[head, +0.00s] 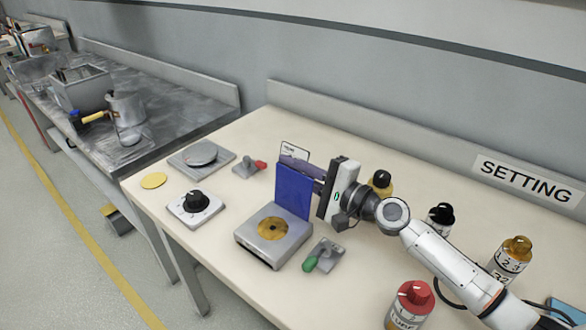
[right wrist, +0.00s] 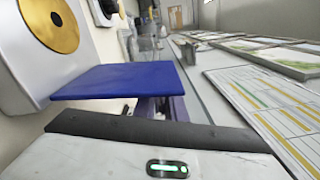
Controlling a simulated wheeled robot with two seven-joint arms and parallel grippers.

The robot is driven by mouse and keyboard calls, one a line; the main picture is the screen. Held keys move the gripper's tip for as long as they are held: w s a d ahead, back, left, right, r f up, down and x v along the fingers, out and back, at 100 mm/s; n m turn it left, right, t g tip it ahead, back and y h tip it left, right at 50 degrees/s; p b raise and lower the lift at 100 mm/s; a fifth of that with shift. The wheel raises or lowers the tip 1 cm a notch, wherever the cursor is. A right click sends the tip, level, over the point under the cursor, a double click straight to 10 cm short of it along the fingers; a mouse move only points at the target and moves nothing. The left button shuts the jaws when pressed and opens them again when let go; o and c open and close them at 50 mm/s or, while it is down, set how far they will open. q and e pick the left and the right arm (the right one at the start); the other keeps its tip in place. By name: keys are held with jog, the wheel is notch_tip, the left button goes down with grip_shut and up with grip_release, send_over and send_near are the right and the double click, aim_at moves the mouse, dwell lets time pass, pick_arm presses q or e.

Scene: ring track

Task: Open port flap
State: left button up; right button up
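The port unit is a grey box (head: 256,249) on the cream bench, with a brass ring port (head: 272,228) on its top. Its blue flap (head: 294,190) stands upright at the back edge of the box, clear of the port. In the right wrist view the flap (right wrist: 125,82) and the brass ring (right wrist: 50,22) both show, the ring uncovered. My right gripper (head: 312,170) is behind and to the right of the flap, its purple fingers partly hidden by it. Whether they touch the flap or how far apart they are cannot be seen. My left gripper is not in view.
A knob box (head: 195,207) stands left. Bottles with red (head: 410,305), black (head: 439,219), amber (head: 509,258) and yellow (head: 380,183) parts stand around my right arm.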

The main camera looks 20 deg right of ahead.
jog(key=o, duration=0.3)
jog(key=shift+a+r, duration=0.1)
jog(key=shift+r, duration=0.05)
jog(key=shift+s, duration=0.15)
jog(key=shift+s+d+f, duration=0.2)
jog(key=shift+s+d, duration=0.1)
jog(key=b+v, duration=0.2)
jog(key=v, duration=0.7)
jog(key=shift+s+b, duration=0.2)
jog(key=shift+b, duration=0.2)
jog(key=shift+r, duration=0.25)
